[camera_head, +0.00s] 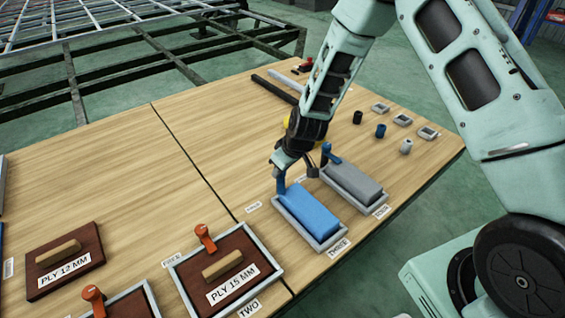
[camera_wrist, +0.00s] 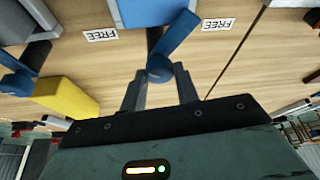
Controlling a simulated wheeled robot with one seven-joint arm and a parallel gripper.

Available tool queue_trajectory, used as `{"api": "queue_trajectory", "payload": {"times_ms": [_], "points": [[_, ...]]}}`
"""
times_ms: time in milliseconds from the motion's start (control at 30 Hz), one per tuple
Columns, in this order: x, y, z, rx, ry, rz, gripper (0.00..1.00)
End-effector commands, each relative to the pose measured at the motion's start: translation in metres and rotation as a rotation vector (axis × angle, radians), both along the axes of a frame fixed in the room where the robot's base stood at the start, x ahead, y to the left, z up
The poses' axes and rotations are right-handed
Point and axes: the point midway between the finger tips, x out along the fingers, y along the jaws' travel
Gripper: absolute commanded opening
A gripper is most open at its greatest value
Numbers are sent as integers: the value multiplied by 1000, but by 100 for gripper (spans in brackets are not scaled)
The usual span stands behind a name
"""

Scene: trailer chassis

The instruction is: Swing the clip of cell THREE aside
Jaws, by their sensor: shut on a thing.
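Cell THREE (camera_head: 318,243) is a grey frame holding a blue block (camera_head: 308,210), with its THREE label at the near end. Its blue clip (camera_head: 281,182) stands at the far end of the block. In the wrist view the clip (camera_wrist: 174,42) slants from the block's end (camera_wrist: 140,10) down to a rounded end between the fingers. My gripper (camera_wrist: 160,82) is shut on that rounded end. In the head view my gripper (camera_head: 281,166) is at the clip, and its fingertips are partly hidden.
A neighbouring cell (camera_head: 372,208) with a grey block and its own blue clip (camera_head: 328,151) stands close to the right. Cell TWO (camera_head: 179,288) has an orange clip (camera_head: 205,236). A yellow block (camera_wrist: 68,95) lies beyond my gripper.

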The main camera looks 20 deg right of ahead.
Motion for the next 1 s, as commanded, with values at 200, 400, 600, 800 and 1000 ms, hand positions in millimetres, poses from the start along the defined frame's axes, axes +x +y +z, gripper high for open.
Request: {"api": "queue_trajectory", "payload": {"times_ms": [200,400,600,800,1000], "points": [[-2,2,5,-3,2,-203,8],[-2,4,5,-3,2,-393,8],[-2,5,6,-3,1,-579,8],[-1,5,5,-3,-1,-742,8],[-1,5,4,-2,-1,-864,8]]}}
